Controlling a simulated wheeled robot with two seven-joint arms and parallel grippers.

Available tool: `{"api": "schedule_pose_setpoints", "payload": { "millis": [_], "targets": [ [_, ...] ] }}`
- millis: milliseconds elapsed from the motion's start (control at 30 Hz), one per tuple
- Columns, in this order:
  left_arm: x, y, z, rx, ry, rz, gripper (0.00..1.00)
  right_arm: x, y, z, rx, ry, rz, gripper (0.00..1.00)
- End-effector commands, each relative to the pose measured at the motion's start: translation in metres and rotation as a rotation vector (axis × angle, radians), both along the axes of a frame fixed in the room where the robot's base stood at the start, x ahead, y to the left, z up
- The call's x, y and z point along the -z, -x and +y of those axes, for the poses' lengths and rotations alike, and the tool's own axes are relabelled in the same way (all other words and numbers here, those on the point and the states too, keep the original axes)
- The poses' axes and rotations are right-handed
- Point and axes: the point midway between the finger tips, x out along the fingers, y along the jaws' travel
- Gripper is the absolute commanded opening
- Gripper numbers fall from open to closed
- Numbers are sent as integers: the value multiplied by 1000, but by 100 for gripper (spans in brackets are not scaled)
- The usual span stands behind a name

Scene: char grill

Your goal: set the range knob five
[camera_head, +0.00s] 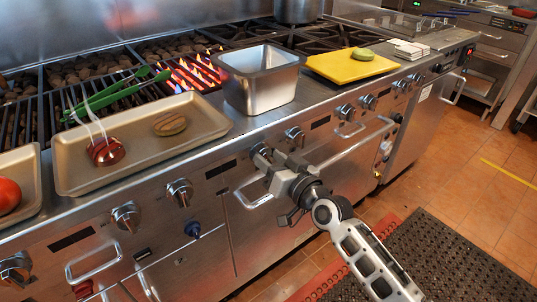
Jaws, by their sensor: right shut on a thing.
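A row of metal range knobs runs along the slanted front panel of the range. My right gripper (270,162) is shut on one of these knobs (259,150), just below the steel pan, and hides much of it. The knob's pointer cannot be read. Nearby knobs stand free: one just to the right (294,136), one to the left (180,192) and another further left (126,215). No knob numbers are readable. My left gripper is out of view.
A steel pan (262,88) stands above the gripped knob. Door handles (250,192) protrude below the panel.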

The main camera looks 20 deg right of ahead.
Motion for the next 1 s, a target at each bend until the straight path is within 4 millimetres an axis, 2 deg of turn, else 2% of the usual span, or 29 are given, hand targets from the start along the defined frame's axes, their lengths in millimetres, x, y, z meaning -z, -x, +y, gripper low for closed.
{"api": "schedule_pose_setpoints", "payload": {
  "millis": [500, 1000],
  "targets": [
    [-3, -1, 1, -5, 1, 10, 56, 1, 0, -2, 1, -340, 124, 22],
    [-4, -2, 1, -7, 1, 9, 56, 2, -1, -2, 1, -420, 153, 22]
  ]
}}
